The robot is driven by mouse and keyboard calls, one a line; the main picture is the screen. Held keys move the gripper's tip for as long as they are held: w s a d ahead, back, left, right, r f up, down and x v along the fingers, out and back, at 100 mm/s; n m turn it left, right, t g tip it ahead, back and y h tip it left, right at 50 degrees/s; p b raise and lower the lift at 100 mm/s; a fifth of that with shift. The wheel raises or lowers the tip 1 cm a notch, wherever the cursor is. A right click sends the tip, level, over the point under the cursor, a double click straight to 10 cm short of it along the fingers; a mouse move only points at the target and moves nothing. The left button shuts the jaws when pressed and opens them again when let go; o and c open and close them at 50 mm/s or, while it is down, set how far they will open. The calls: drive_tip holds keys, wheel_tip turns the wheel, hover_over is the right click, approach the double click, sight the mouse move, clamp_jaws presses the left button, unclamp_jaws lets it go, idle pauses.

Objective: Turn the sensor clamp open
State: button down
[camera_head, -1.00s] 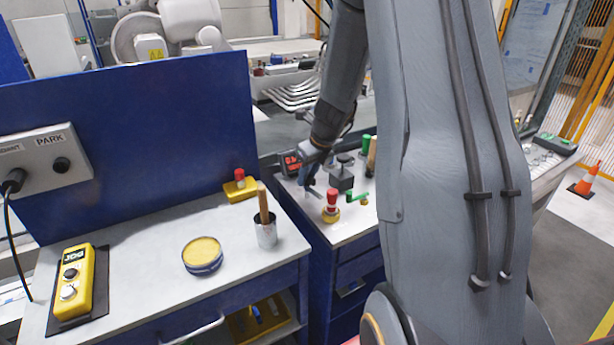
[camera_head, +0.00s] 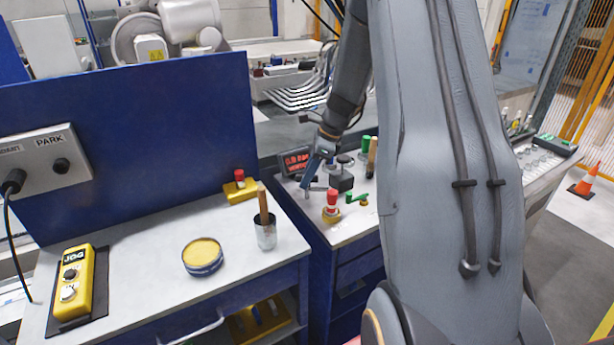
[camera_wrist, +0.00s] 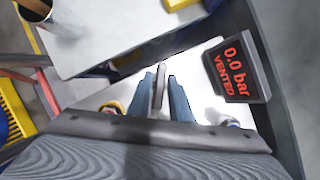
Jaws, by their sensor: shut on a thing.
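A grey bar-like lever (camera_head: 318,188), which looks like the sensor clamp's handle, is on the far bench beside a dark grey block (camera_head: 341,181). In the wrist view the lever (camera_wrist: 159,88) stands between the two blue fingers of my gripper (camera_wrist: 165,88), which is shut on it. In the head view my gripper (camera_head: 309,178) points down at the lever's left end. The rest of the clamp is too small or hidden to make out.
A display (camera_wrist: 234,70) beside the gripper reads 0.0 bar, VENTED. A red-topped knob (camera_head: 332,200) stands in front of the lever, with a green-handled part (camera_head: 356,197) to its right. A cup with a wooden-handled tool (camera_head: 266,234) stands on the nearer bench.

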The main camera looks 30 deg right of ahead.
drive_tip(key=n+g, duration=0.1)
drive_tip(key=n, duration=0.2)
drive_tip(key=n+g, duration=0.1)
drive_tip(key=n, duration=0.2)
drive_tip(key=shift+y, duration=0.3)
drive_tip(key=shift+n+g, duration=0.3)
drive_tip(key=shift+n, duration=0.1)
drive_tip(key=c, duration=1.6)
unclamp_jaws()
drive_tip(key=shift+r, duration=0.1)
drive_tip(key=b+v, duration=0.2)
drive_tip(key=v, duration=0.5)
drive_tip(key=shift+d+r, duration=0.1)
drive_tip(key=shift+r, duration=0.25)
